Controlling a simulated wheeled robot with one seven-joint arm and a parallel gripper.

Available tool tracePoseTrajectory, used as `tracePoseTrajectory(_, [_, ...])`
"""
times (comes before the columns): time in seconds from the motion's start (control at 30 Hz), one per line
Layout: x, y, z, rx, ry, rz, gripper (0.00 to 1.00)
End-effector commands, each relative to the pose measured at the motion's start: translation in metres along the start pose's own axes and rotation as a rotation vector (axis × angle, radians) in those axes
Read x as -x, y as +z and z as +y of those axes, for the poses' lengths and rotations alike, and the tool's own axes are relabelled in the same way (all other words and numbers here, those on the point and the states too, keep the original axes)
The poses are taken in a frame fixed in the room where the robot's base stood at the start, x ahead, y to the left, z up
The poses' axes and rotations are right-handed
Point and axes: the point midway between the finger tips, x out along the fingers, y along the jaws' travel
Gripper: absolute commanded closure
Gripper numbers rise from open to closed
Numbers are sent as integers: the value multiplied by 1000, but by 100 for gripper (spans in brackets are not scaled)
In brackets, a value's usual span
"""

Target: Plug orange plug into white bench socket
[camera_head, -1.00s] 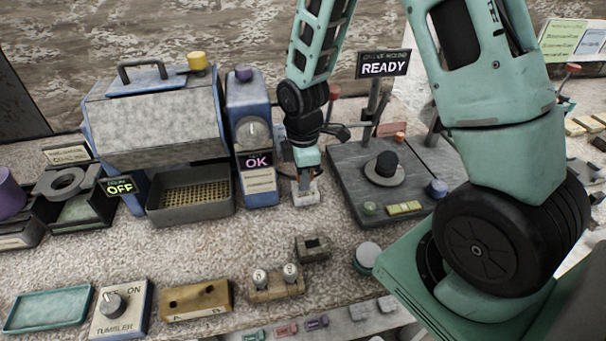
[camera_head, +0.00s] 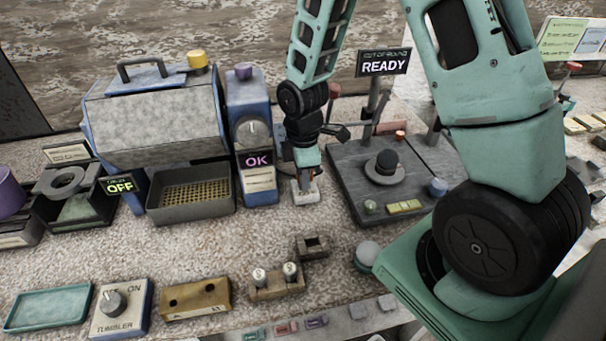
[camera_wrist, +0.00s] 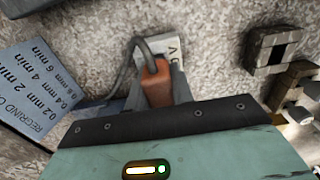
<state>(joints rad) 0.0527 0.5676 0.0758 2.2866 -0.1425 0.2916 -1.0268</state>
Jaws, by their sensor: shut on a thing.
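My gripper (camera_head: 307,180) points down beside the blue machine marked OK. In the wrist view its jaws are shut on the orange plug (camera_wrist: 156,88), which has a grey cable looping from its top. The white bench socket (camera_head: 304,196) lies on the bench right under the plug. In the wrist view the white socket (camera_wrist: 172,50) shows behind the plug, with part of a letter mark. The plug is at or just over the socket; its lower end is hidden, so I cannot tell whether it is seated.
The blue OK machine (camera_head: 250,135) stands close on the left. A dark grey gauge plate (camera_head: 345,165) with a READY sign (camera_head: 384,64) stands close on the right. A small dark open block (camera_head: 312,246) sits in front. Speckled bench (camera_head: 220,250) is bare between them.

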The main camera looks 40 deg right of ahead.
Motion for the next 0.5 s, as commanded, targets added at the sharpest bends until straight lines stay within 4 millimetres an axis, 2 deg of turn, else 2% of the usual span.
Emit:
tracePoseTrajectory(0.33, [-9, 0, 0, 1, 1, 0, 100])
tracePoseTrajectory(0.37, [-9, 0, 0, 1, 1, 0, 74])
tracePoseTrajectory(0.4, [-8, 0, 0, 1, 1, 0, 63])
tracePoseTrajectory(0.43, [-8, 0, 0, 0, 1, 0, 55])
tracePoseTrajectory(0.5, [-8, 0, 0, 0, 0, 0, 51])
